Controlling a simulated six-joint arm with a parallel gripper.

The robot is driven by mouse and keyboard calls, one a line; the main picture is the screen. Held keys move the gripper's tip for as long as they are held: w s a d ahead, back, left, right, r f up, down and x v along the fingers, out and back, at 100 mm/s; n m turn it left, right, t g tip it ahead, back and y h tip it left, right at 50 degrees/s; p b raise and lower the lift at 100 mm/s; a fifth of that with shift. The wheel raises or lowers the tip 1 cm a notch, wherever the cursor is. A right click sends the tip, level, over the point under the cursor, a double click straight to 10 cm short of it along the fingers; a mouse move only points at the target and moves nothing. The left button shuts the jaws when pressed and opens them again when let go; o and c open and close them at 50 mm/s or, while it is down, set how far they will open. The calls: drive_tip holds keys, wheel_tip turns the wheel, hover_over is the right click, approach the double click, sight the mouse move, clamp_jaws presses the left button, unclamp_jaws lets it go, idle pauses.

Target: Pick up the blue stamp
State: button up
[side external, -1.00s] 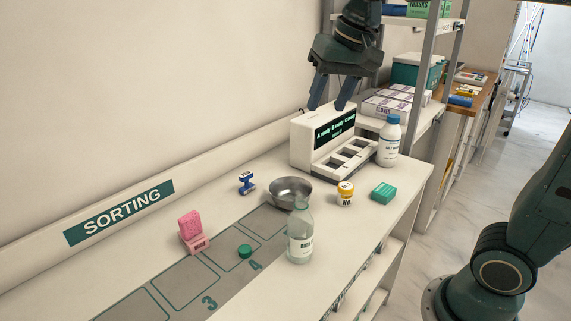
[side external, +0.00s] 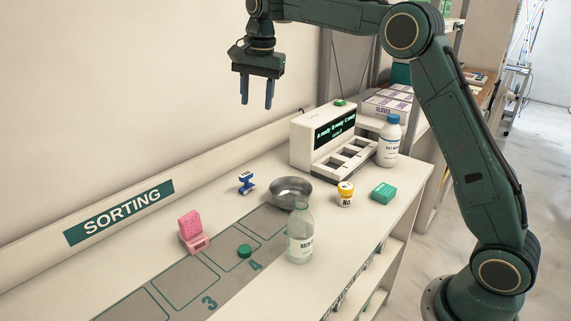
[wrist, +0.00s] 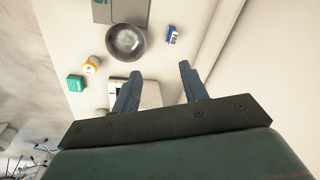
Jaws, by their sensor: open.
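The blue stamp (side external: 246,182) stands on the white table, left of and behind the metal bowl, near the wall ledge. It also shows in the wrist view (wrist: 172,35), just to the right of the bowl. My gripper (side external: 256,104) is open and empty, with its fingers pointing down, well above the table. In the wrist view its two fingers (wrist: 158,76) are spread apart, with the stamp beyond them near the top.
The metal bowl (side external: 291,192) sits close to the stamp. A clear bottle (side external: 300,236), yellow-lidded jar (side external: 345,194), teal box (side external: 383,193), white bottle (side external: 389,142) and white device (side external: 335,140) stand to the right.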

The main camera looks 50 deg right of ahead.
drive_tip(key=w+d+f+m, duration=0.1)
drive_tip(key=w+f+m, duration=0.1)
drive_tip(key=w+f, duration=0.35)
drive_tip(key=m+g, duration=0.2)
drive_tip(key=m, duration=0.1)
hover_over(247, 173)
wheel_tip(247, 173, down, 7)
drive_tip(key=shift+w+f, duration=0.1)
drive_tip(key=shift+w, duration=0.05)
drive_tip(key=shift+f, duration=4.25)
drive_tip(key=shift+f, duration=0.1)
drive_tip(key=shift+f, duration=2.55)
